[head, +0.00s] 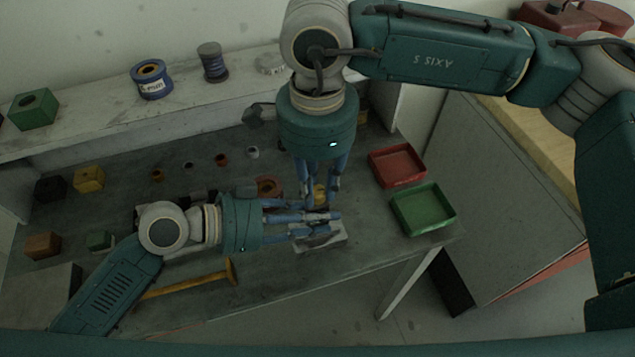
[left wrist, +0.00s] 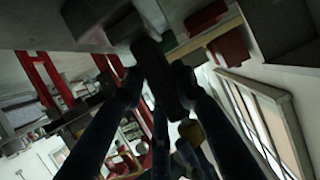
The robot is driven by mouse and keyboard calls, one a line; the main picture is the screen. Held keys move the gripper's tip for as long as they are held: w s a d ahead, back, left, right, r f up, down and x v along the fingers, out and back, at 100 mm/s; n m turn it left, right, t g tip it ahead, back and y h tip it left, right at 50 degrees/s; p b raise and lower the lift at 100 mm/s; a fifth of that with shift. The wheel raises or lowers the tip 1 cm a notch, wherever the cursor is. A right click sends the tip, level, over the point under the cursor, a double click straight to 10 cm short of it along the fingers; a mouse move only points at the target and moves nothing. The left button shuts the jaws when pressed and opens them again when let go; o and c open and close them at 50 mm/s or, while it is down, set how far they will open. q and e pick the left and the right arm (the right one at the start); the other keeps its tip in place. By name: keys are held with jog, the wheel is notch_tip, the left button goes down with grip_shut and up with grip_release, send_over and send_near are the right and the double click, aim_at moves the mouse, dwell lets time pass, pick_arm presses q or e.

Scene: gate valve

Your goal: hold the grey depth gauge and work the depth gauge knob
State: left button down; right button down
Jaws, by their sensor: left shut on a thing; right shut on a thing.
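My left gripper (head: 322,223) reaches in from the left, near the table's front edge, and is shut on the grey depth gauge. Its fingers mostly hide the gauge in the head view. My right gripper (head: 321,198) points down from above, just behind the left fingertips, and is shut on a small yellow part (head: 320,194), seemingly the depth gauge knob. A yellow piece also shows in the left wrist view (left wrist: 193,131). Whether the two grippers touch is unclear.
A light grey block (head: 325,240) lies beneath the left fingers. A red tray (head: 396,165) and a green tray (head: 423,209) sit to the right. Several small blocks and spools stand at the left and back.

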aim_at(318, 190)
jog(key=shift+w+d+n, duration=0.1)
jog(key=shift+n, duration=0.5)
jog(key=c, duration=1.5)
grip_release()
jog(key=shift+r, duration=0.1)
notch_tip(318, 190, up, 12)
jog(key=shift+f, duration=0.1)
